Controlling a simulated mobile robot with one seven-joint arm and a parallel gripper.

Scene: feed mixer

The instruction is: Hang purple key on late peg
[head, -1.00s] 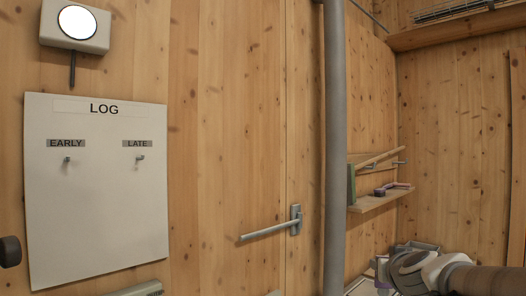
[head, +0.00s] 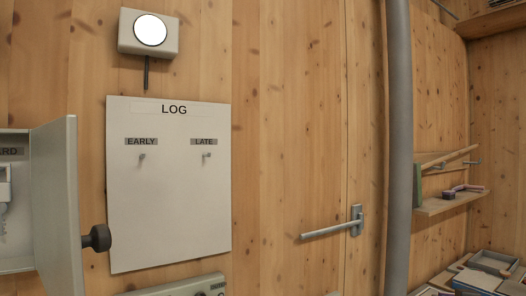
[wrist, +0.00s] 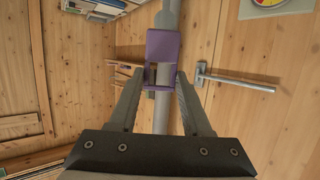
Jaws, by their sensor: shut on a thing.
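The white LOG board (head: 168,215) hangs on the wood wall in the head view. The late peg (head: 206,155) sticks out just below the LATE label, at the upper right of the board, and looks bare. The early peg (head: 142,157) is to its left and also looks bare. In the wrist view, my gripper (wrist: 159,82) is shut on the purple key (wrist: 162,44), a purple piece with an opening, held between and beyond the fingertips. My gripper is not in the head view, and the board is not in the wrist view.
An open cabinet door (head: 58,210) with a dark knob (head: 97,238) stands out left of the board. A grey pipe (head: 398,150), a door handle (head: 332,231) and a wall shelf (head: 450,202) are to the right. A round-faced box (head: 149,33) is above the board.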

